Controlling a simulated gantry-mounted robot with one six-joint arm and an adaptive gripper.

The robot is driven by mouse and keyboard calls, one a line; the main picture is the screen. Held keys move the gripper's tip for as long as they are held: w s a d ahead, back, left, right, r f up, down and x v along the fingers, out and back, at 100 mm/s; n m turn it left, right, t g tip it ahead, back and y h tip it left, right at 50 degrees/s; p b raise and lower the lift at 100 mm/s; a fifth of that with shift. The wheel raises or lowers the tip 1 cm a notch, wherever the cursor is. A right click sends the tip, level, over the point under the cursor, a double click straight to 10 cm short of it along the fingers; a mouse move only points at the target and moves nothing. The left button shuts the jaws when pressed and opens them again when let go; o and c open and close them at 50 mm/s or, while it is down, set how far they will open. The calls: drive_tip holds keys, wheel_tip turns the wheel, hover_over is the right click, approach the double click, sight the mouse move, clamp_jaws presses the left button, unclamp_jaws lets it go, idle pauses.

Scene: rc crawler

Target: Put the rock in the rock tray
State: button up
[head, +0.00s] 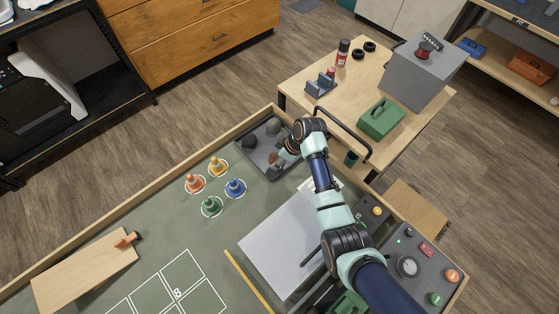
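The dark grey rock tray (256,158) sits in the far corner of the green table, against the wooden rim. A grey rock (273,125) lies toward its back, and another dark grey rock (250,140) lies toward its left side. My gripper (280,163) is low over the right part of the tray, pointing down and to the left. A small brownish rock (275,158) shows right at the fingertips. I cannot tell whether it is held or lies on the tray floor, and the fingers' opening is too small to make out.
Orange (194,183), yellow (217,166), blue (235,188) and green (212,206) cones stand left of the tray. A pale grey board (278,245) lies in front. A control panel (417,265) is at right, a wooden ramp (85,272) at left.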

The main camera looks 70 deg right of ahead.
drive_tip(key=shift+f, duration=1)
drive_tip(key=shift+f, duration=0.1)
drive_tip(key=shift+f, duration=0.15)
drive_tip(key=o, duration=1.3)
drive_tip(key=v, duration=1.2)
drive_tip(key=shift+r+p, duration=0.25)
drive_tip(key=shift+p, duration=0.2)
